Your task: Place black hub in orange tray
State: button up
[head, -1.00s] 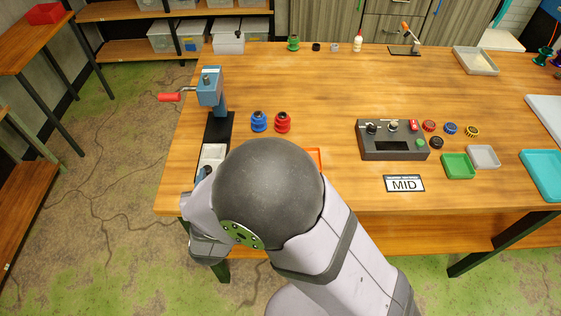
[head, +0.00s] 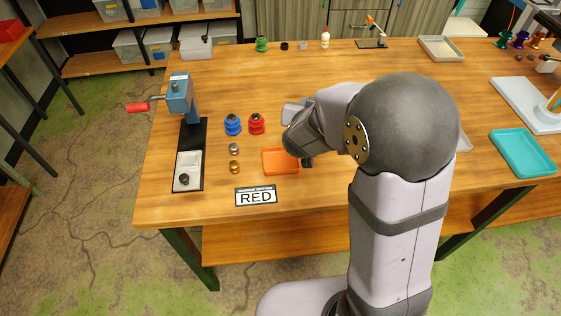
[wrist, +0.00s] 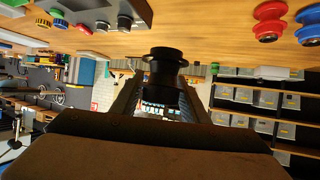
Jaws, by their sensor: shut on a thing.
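My gripper (wrist: 158,92) is shut on the black hub (wrist: 163,66), which sticks out past the fingertips in the wrist view. In the head view my arm's end hangs at the right edge of the orange tray (head: 280,161); the fingers and the hub are mostly hidden there behind my wrist. The orange tray lies flat on the table and its visible part looks empty.
A blue hub (head: 233,125) and a red hub (head: 257,123) stand behind the tray. Small silver (head: 234,148) and gold (head: 235,167) pieces sit to its left. A blue crank stand (head: 180,97) is farther left; a RED sign (head: 256,197) lies in front.

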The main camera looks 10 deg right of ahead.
jog(key=s+a+f+n+y, duration=0.1)
jog(key=a+f+n+y, duration=0.2)
jog(key=a+n+y, duration=0.3)
jog(key=a+y, duration=0.1)
jog(key=a, duration=0.4)
jog(key=shift+n+t, duration=0.3)
jog(key=shift+t, duration=0.1)
jog(key=shift+f, duration=0.1)
jog(key=shift+f+p, duration=0.45)
jog(key=shift+f, duration=2.6)
jog(key=shift+f+p, duration=0.35)
jog(key=shift+f, duration=1.55)
